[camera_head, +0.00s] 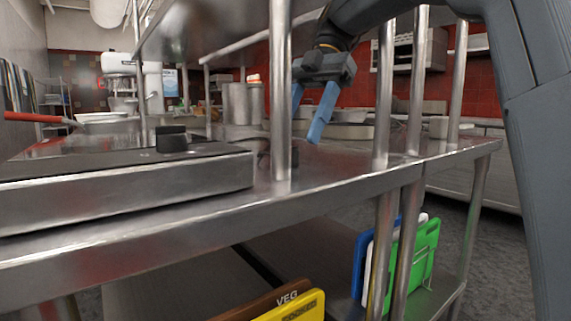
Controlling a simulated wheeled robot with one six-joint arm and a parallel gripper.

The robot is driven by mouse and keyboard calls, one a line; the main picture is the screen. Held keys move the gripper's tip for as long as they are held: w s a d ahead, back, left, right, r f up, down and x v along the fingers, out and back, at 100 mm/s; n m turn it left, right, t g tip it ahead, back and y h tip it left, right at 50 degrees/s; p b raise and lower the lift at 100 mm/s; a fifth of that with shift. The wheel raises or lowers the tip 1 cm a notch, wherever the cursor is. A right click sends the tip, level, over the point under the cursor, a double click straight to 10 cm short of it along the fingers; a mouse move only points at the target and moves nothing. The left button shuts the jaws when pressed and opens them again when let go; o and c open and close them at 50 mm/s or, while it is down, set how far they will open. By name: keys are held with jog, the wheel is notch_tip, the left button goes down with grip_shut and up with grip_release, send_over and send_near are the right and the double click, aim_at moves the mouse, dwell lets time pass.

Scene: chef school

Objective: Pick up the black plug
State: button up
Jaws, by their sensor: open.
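A small dark object (263,157) lies on the steel counter just right of the hob unit, left of the front post. It may be the black plug, but it is too small and dark to be sure. A black block-shaped piece (172,139) sits on top of the hob unit (125,176); I cannot tell whether it is a knob. My gripper (306,127) has blue fingers, spread apart and empty. It points down over the counter, behind the front post and to the right of the small dark object. The post partly hides the left finger.
Steel posts (281,90) and (384,90) hold an upper shelf. Metal pots (240,103) stand behind on the left. The counter (345,172) is bare at front right. Colored cutting boards (412,258) stand on the lower shelf.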

aim_at(295, 150)
jog(key=shift+b+x, duration=2.25)
jog(key=shift+b, duration=0.2)
jog(key=shift+c, duration=0.5)
jog(key=c, duration=1.2)
jog(key=shift+o, duration=0.2)
jog(key=shift+r, duration=0.1)
